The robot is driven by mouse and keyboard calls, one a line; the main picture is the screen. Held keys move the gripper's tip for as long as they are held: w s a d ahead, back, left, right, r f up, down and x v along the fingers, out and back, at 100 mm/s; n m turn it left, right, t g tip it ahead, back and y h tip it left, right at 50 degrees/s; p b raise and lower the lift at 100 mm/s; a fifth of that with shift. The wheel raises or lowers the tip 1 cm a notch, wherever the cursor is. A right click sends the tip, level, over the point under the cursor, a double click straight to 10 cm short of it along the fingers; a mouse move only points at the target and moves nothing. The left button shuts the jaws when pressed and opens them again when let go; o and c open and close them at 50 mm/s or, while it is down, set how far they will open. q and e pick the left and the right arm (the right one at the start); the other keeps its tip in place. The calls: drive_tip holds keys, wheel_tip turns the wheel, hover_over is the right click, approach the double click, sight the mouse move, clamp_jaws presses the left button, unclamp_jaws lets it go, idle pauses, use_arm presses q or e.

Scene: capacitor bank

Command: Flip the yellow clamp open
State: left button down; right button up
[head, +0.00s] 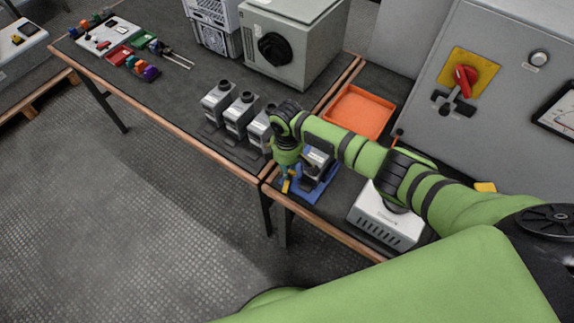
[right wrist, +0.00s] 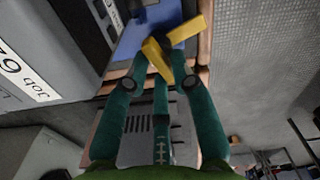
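The yellow clamp (head: 286,186) is at the front left corner of a blue fixture (head: 324,186) on the near bench. In the right wrist view the clamp (right wrist: 184,31) shows as two yellow bars, one crossing the far side and one reaching down between my fingers. A grey capacitor unit (head: 319,158) stands in the fixture, partly hidden by my arm. My right gripper (head: 288,176) points down at the clamp. In the wrist view the right gripper's fingers (right wrist: 158,56) converge on the nearer yellow bar and appear closed around it. My left gripper is out of view.
Several grey capacitor units (head: 240,113) stand left of my gripper. An orange tray (head: 357,110) lies behind my right arm. A white vented box (head: 383,222) stands right of the fixture. A grey cabinet (head: 500,110) stands behind. Open floor lies in front of the bench.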

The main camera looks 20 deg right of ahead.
clamp_jaws()
drive_tip(key=shift+r+m+p, duration=0.25)
drive_tip(key=shift+m+p, duration=1.15)
drive_tip(key=shift+m, duration=0.3)
drive_tip(key=shift+d+f+m, duration=0.1)
drive_tip(key=shift+f+m, duration=0.1)
drive_tip(key=shift+m, duration=0.3)
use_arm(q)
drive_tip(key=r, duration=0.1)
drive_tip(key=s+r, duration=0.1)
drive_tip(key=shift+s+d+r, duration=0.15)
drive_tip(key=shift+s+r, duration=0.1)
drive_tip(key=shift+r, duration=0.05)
use_arm(e)
drive_tip(key=o, duration=0.8)
unclamp_jaws()
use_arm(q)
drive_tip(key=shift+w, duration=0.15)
